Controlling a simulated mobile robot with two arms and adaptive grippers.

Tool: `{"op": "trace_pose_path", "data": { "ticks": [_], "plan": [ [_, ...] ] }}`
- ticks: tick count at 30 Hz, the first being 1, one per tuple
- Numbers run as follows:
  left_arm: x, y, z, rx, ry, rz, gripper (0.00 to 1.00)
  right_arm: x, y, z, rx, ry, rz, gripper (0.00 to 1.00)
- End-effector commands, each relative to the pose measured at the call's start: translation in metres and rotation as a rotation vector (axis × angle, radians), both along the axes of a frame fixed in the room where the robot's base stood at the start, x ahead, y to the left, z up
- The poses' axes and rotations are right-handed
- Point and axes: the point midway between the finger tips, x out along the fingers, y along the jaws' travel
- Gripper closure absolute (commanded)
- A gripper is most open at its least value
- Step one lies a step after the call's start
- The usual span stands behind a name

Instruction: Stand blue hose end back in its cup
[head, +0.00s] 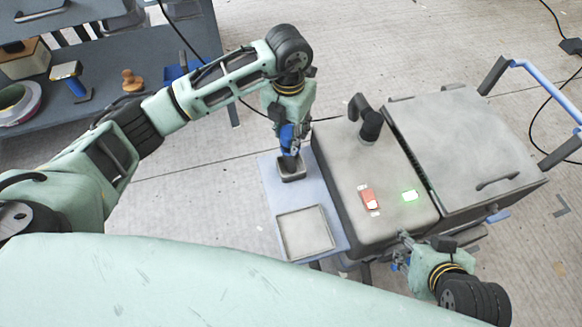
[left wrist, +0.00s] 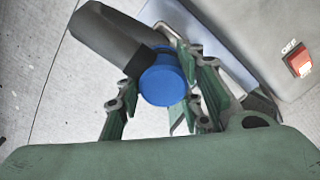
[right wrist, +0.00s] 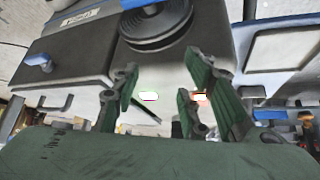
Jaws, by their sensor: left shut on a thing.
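The blue hose end (head: 288,136) is in my left gripper (head: 289,128), which points down over the small table. In the left wrist view, my left gripper's fingers (left wrist: 160,98) are around its round blue part (left wrist: 163,86), and a dark grey nozzle (left wrist: 108,36) extends to the upper left. The dark square cup (head: 292,175) is right below. The dark lower tip overlaps the cup's opening in the head view; I cannot tell how deep it sits. My right gripper (head: 402,252) is open and empty beside the grey machine's front edge; its spread fingers show in the right wrist view (right wrist: 162,95).
The small blue-grey table (head: 270,190) also carries a shallow square tray (head: 305,232). Right beside it stands the grey machine (head: 365,185) with a black elbow pipe (head: 368,118), a red switch (head: 370,197) and a green light (head: 410,196). A bench (head: 110,85) holds items at upper left.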

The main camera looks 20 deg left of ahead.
Motion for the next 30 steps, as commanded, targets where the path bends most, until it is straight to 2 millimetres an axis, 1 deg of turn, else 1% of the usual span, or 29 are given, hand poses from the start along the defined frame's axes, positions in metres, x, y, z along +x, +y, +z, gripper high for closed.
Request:
{"op": "trace_pose_path", "data": {
  "ticks": [5,8,12,15,20,23,27,28,30],
  "plan": [
    [0.000,0.000,-0.004,0.000,0.001,-0.001,0.86,0.003,0.001,0.000,0.003,-0.012,0.001,0.60],
    [-0.001,0.000,-0.017,0.001,0.004,-0.001,0.86,0.016,0.005,0.006,0.016,-0.074,0.006,0.60],
    [-0.001,0.000,-0.039,0.001,0.003,0.000,0.86,0.041,0.014,0.022,0.045,-0.206,0.015,0.60],
    [-0.001,0.000,-0.051,-0.001,0.001,-0.002,0.86,0.054,0.019,0.033,0.062,-0.284,0.021,0.60],
    [0.000,0.000,-0.060,0.000,0.001,-0.002,0.86,0.065,0.023,0.045,0.078,-0.352,0.025,0.60],
    [-0.001,0.000,-0.070,-0.001,0.002,-0.001,0.86,0.073,0.027,0.053,0.090,-0.405,0.030,0.60],
    [-0.001,0.000,-0.086,0.000,0.001,-0.002,0.86,0.086,0.033,0.071,0.114,-0.510,0.037,0.60],
    [-0.001,0.000,-0.088,0.000,0.002,-0.002,0.86,0.087,0.034,0.074,0.117,-0.523,0.038,0.60],
    [-0.001,0.000,-0.094,0.000,0.001,-0.002,0.86,0.086,0.033,0.074,0.116,-0.514,0.038,0.60]
  ]
}}
